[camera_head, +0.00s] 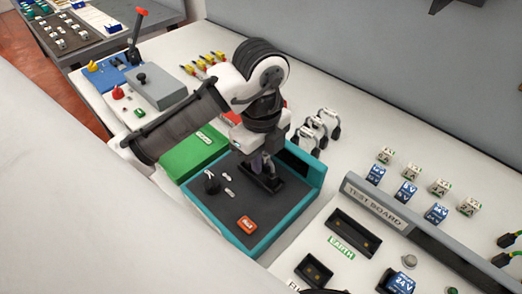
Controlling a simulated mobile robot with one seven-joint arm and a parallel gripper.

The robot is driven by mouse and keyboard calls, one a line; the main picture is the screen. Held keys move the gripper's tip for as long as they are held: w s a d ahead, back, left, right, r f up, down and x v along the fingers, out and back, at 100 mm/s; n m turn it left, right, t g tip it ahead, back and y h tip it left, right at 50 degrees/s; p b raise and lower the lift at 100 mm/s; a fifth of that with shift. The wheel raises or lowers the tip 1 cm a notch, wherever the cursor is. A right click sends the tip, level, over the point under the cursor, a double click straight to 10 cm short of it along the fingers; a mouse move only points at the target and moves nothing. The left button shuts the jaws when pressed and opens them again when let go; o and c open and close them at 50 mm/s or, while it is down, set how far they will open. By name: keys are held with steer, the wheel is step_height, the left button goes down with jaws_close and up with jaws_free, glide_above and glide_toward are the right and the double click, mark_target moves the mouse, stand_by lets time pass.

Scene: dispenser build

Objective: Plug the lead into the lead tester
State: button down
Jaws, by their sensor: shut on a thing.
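A teal box with a dark top (213,205), which looks like the lead tester, stands in the middle. My gripper (263,172) is over the rear right of this top, pointing down at a black raised part there. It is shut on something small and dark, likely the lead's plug. The held thing is mostly hidden by my gripper and blends with the black part. I cannot tell whether it is seated or just above.
A green box (193,153) stands just left. Several silver-looped pieces with black ends (318,127) stand behind right. A test board (375,222) with sockets and blue and white blocks lies at right. Green-yellow leads (507,258) are at the right edge.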

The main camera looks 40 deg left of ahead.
stand_by(0.3)
steer(key=c, duration=0.9)
jaws_free()
steer(key=shift+c, duration=0.2)
steer(key=shift+r, duration=0.1)
steer(key=shift+r+p, duration=3.3)
steer(key=shift+r, duration=0.15)
steer(key=shift+s+f, duration=0.1)
steer(key=shift+f, duration=0.05)
